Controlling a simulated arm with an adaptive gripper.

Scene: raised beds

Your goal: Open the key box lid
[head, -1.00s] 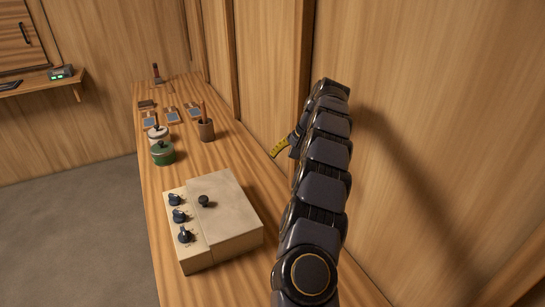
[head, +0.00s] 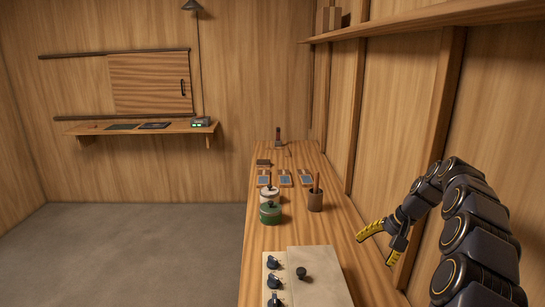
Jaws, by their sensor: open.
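A cream box (head: 282,249) stands on the near end of the wooden bench, cut off by the bottom edge of the head view. It has three dark knobs down its left side and a flat lid (head: 323,278) with a small dark knob (head: 301,273). The lid looks shut. No label shows, so I cannot confirm that this is the key box. My gripper (head: 373,250) has yellow fingers, spread apart and empty. It is right of and beyond the box, near the right wall, and does not touch the lid.
On the bench (head: 262,236) beyond the box stand a green lidded pot (head: 270,215), a white lidded pot (head: 268,196) and a brown cup (head: 315,202). Several small tools lie farther back. A shelf (head: 440,16) runs along the right wall. Floor at left is clear.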

